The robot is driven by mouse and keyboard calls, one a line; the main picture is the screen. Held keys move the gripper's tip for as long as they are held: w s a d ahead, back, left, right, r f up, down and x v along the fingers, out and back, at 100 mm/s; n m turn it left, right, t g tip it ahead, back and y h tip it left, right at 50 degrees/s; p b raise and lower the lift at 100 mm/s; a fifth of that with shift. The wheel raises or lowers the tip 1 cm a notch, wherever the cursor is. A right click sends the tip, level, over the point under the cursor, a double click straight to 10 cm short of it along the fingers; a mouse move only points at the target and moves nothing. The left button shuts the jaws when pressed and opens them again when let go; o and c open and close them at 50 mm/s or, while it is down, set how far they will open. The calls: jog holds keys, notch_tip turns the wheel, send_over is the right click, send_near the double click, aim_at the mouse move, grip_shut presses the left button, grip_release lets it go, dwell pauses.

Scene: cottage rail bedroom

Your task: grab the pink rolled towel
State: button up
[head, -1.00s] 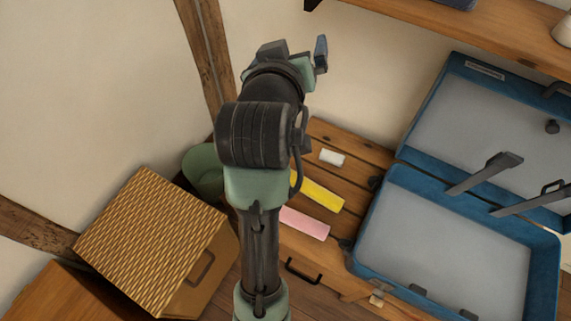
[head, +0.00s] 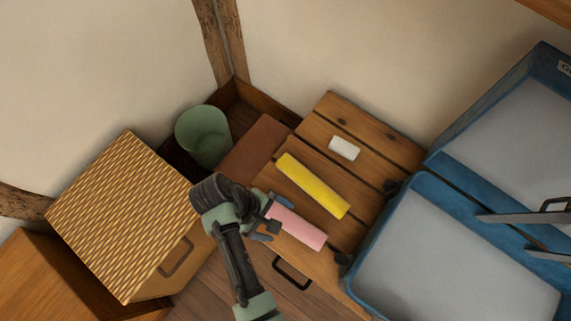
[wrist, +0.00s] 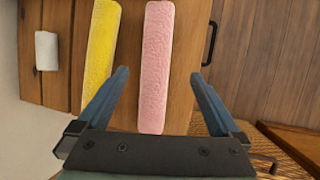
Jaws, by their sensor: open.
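The pink rolled towel (head: 297,226) lies flat on the slatted wooden top, near its front edge above a dark handle. It also shows in the wrist view (wrist: 157,65), lengthwise, with its near end between the lines of my two fingers. My gripper (head: 270,224) is open and empty, at the left end of the towel in the head view. In the wrist view my gripper (wrist: 162,80) has its blue fingers spread wider than the towel. I cannot tell whether the fingers touch the wood.
A yellow rolled towel (head: 313,185) lies parallel beside the pink one, close to a finger in the wrist view. A small white item (head: 344,148) lies behind. An open blue suitcase (head: 400,235) stands right. A woven box (head: 120,215) and a green bin (head: 203,135) are left.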

aim_at(288, 223)
jog(key=b+x, duration=0.1)
jog(key=x, duration=0.4)
jog(key=w+b+x, duration=0.1)
jog(key=x, duration=0.2)
jog(key=shift+a+f+b, duration=0.15)
jog(key=shift+b, duration=0.15)
jog(key=c, duration=1.4)
